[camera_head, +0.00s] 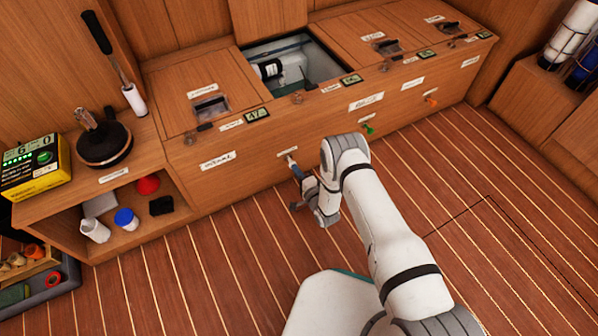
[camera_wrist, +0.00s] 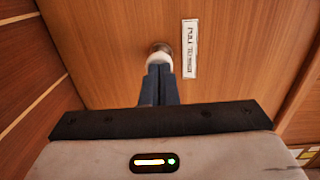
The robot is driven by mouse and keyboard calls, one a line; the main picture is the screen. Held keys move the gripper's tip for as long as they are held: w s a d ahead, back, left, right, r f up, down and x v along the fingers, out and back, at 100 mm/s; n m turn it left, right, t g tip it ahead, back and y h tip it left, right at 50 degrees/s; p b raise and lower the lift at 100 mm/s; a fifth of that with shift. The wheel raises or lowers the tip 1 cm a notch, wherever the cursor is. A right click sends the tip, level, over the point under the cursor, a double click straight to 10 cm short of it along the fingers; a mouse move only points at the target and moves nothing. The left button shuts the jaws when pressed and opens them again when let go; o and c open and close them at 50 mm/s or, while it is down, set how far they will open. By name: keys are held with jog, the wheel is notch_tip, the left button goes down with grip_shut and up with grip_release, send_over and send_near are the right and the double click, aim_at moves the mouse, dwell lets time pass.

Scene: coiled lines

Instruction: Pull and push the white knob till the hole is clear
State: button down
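The white knob (camera_wrist: 158,59) sits on a short stem on the wooden front of the bench, beside a printed label (camera_wrist: 190,48). In the head view the knob (camera_head: 289,158) shows small below the label on the bench front. My gripper (camera_head: 295,168) reaches it from the front. In the wrist view the dark blue fingers of my gripper (camera_wrist: 158,72) are close together with their tips on the knob, hiding part of it. An open hole (camera_head: 312,70) in the bench top holds a white fitting with a dark end; its bottom is partly hidden.
A green knob (camera_head: 369,128) and an orange knob (camera_head: 431,101) stick out farther right on the same front. An open shelf (camera_head: 170,215) with small items is at left. The plank floor is mostly clear.

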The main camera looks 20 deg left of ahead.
jog(key=shift+w+a+r, duration=0.2)
jog(key=shift+w+r, duration=0.05)
jog(key=shift+w, duration=0.15)
jog(key=p+v, duration=0.5)
jog(key=v, duration=0.9)
jog(key=shift+s+d+f, duration=0.2)
jog(key=shift+s+f, duration=0.05)
jog(key=shift+s, duration=0.2)
